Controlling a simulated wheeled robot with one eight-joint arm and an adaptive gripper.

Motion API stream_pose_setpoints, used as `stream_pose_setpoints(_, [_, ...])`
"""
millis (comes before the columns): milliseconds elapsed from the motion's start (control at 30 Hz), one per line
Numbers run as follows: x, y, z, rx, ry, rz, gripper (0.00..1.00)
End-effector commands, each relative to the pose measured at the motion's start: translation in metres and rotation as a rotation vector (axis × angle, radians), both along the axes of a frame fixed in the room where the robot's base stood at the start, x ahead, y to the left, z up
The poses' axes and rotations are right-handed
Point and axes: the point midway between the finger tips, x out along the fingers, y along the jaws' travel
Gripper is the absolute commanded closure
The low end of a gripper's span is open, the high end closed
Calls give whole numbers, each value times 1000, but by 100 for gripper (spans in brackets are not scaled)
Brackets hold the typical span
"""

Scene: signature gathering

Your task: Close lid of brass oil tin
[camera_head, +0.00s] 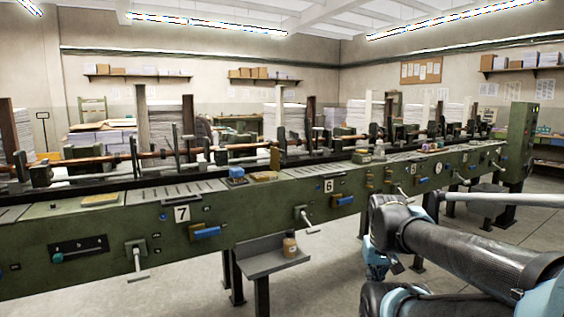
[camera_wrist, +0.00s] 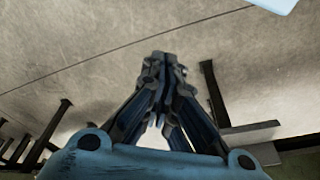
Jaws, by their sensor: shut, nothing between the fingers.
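A small brass-brown container (camera_head: 290,244) with a dark top stands upright on a grey side shelf (camera_head: 262,266) below the green machine. I cannot tell for sure whether it is the brass oil tin, or how its lid stands. A flat brass-coloured item (camera_head: 263,176) lies on the machine's top ledge beside a blue block, and a similar flat one (camera_head: 100,199) lies further left; both are too small to make out a lid. My gripper (camera_wrist: 154,65) is shut and empty, its fingertips together above bare floor. No tin shows in the wrist view.
The long green machine (camera_head: 330,190) spans the view, with levers and blue handles (camera_head: 207,233) jutting from its front. A blue block (camera_head: 236,172) sits on its ledge. My arm is at the right, over clear concrete floor (camera_head: 330,275). Dark machine legs show in the wrist view (camera_wrist: 212,90).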

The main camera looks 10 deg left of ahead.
Motion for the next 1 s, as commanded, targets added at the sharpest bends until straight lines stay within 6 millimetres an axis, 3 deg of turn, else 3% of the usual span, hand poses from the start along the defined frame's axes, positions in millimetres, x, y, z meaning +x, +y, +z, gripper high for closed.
stream_pose_setpoints(333, [0, 0, 0, 1, 0, 0, 100])
stream_pose_setpoints(467, [-5, 5, 9, 24, -9, -5, 100])
stream_pose_setpoints(667, [22, 39, 34, 161, 12, -29, 100])
stream_pose_setpoints(1000, [98, 98, 97, 499, 49, -75, 100])
